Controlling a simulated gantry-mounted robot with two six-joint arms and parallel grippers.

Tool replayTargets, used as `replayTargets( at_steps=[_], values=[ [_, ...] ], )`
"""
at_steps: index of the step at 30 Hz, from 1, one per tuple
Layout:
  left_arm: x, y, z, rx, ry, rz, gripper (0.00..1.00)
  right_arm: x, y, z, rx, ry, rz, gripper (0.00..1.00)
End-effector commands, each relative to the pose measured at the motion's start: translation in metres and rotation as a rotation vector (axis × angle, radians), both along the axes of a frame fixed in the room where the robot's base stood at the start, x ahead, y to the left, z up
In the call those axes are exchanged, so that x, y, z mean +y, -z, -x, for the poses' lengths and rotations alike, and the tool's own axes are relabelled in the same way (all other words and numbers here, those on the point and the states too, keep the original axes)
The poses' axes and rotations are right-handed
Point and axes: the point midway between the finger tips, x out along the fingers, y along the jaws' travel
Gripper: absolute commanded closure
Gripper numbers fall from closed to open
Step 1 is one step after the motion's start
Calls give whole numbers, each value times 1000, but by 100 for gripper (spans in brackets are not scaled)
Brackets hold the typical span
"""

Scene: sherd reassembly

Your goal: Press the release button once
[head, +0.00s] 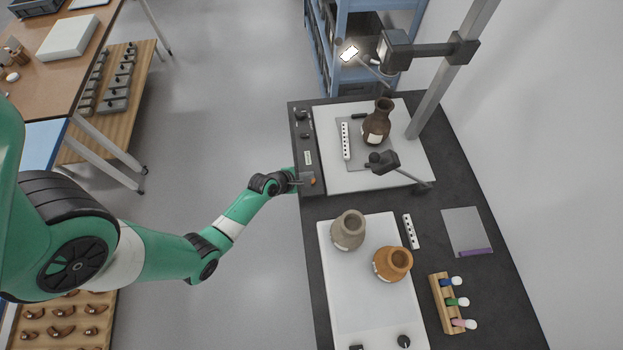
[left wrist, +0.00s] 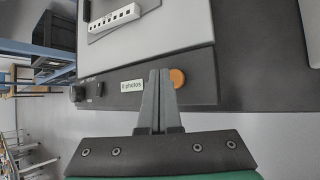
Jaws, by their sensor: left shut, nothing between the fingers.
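The release button is most likely the round orange button (left wrist: 177,78) on the dark control panel at the edge of the copy stand. In the head view the orange button (head: 312,181) shows just past my left gripper (head: 302,181). In the left wrist view the left gripper (left wrist: 160,76) is shut and empty, its fingertips right beside the button. I cannot tell whether they touch it. The panel also carries a white label (left wrist: 131,86) and dark knobs (left wrist: 78,93). My right gripper is not in view.
A dark brown vase (head: 377,122) stands on the copy stand under a camera (head: 394,50) and lamps. A grey pot (head: 348,230) and an orange pot (head: 393,264) stand on a white board (head: 345,300). A wooden rack (head: 441,303) holds several coloured pens.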

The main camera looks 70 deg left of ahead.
Motion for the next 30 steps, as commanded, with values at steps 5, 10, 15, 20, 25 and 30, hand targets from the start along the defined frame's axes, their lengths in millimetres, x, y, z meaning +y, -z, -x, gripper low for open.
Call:
replayTargets(
  at_steps=[5,10,15,20,25,30],
  values=[
    [0,2,0,0,0,0,100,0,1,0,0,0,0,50],
    [0,8,0,0,0,0,100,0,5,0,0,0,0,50],
    [0,8,0,0,-1,-1,100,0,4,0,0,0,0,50],
    [0,8,0,0,0,0,100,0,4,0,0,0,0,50],
    [0,10,0,0,0,0,100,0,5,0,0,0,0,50],
    [0,12,0,0,0,0,100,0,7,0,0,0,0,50]
  ],
)
